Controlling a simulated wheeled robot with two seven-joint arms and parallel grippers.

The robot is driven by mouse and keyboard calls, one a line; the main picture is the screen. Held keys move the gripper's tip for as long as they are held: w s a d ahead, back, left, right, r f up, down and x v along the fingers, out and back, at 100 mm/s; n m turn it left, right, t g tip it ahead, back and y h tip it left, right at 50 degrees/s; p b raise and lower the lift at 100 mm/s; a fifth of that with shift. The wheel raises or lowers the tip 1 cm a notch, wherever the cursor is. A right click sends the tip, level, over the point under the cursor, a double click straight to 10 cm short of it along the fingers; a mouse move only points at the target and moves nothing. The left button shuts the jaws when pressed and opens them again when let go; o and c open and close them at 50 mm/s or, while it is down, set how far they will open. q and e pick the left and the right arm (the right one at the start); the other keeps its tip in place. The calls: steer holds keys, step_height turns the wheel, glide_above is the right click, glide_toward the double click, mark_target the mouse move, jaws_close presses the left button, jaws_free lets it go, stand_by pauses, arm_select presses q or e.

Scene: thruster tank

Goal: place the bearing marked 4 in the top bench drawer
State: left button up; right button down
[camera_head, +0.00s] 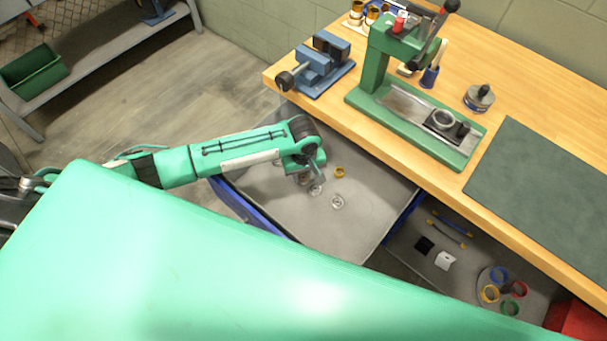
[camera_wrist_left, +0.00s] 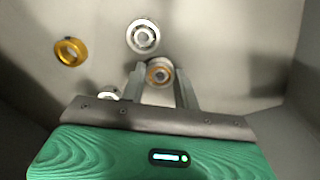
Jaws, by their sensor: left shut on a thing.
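My left gripper (camera_head: 311,183) reaches down into the open grey drawer (camera_head: 380,207) under the bench. In the left wrist view the gripper (camera_wrist_left: 159,75) is shut on a small round bearing (camera_wrist_left: 158,69), silvery with a brass-coloured part. No number can be read on it. Just beyond it a silver bearing (camera_wrist_left: 142,36) lies on the drawer floor. Another silver piece (camera_wrist_left: 108,93) shows partly behind the gripper's edge. A brass ring (camera_wrist_left: 70,51) lies to the left; it also shows in the head view (camera_head: 340,172). My right gripper is not in view.
The wooden bench (camera_head: 540,92) overhangs the drawer's back. On it stand a blue vise (camera_head: 322,62), a green press (camera_head: 378,60) and a dark mat (camera_head: 545,180). Coloured rings (camera_head: 490,293) lie lower right. The drawer's blue side (camera_head: 245,208) edges the space.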

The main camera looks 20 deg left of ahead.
mark_target(304, 178)
arm_select(q)
steer(key=shift+f, duration=0.3)
steer(key=o, duration=1)
steer(key=shift+f, duration=0.15)
steer(key=shift+o, duration=0.2)
step_height(304, 178, up, 12)
